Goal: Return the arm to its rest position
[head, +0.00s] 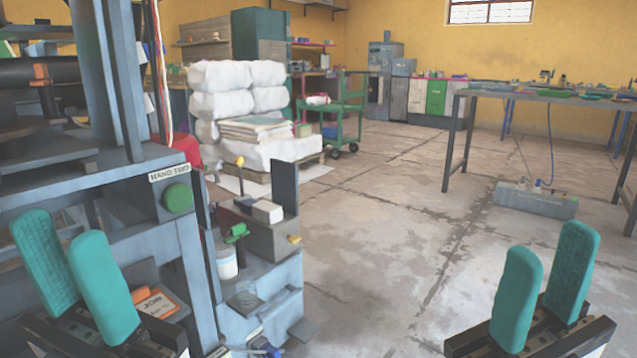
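My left gripper (72,285) is at the lower left, in front of the blue-grey press (120,170). Its two teal fingers stand apart with nothing between them. My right gripper (547,282) is at the lower right over the concrete floor. Its teal fingers are also apart and empty. Both grippers point upward in the head view. The rest of both arms is out of view.
A side stand (268,290) with a yellow-knobbed lever juts from the press. White sacks (240,95) sit on a pallet behind, beside a green cart (345,110). A long table (560,98) stands at right, with a grey floor box (535,200) near it. The middle floor is clear.

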